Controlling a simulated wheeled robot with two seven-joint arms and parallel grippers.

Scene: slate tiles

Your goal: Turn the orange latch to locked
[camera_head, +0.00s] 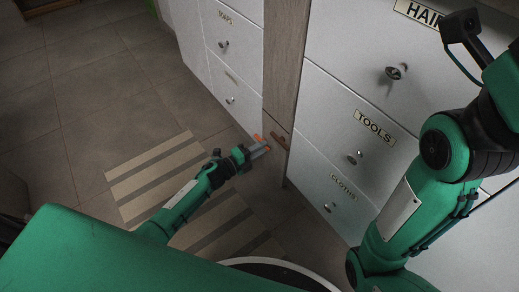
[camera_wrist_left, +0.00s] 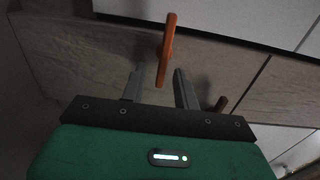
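The orange latch (camera_wrist_left: 167,48) is a slim bar on a wooden panel in the left wrist view. It stands nearly upright there, leaning slightly, with its lower end between my two finger tips in the picture. In the head view small orange parts of the latch (camera_head: 257,137) show beside the fingers, which hide the rest. My left gripper (camera_head: 262,149) is at the wooden panel; in the left wrist view (camera_wrist_left: 160,74) its fingers are apart with gaps beside the latch. Contact cannot be told. My right arm is at the right of the head view; its gripper is not clearly visible.
A brown-red handle (camera_head: 279,140) sits on the panel beside the latch and also shows in the left wrist view (camera_wrist_left: 220,104). White drawers labelled TOOLS (camera_head: 374,127) and CLOTHS (camera_head: 343,186) stand to the right, more drawers (camera_head: 228,60) to the left. A striped mat (camera_head: 150,172) lies on open tiled floor.

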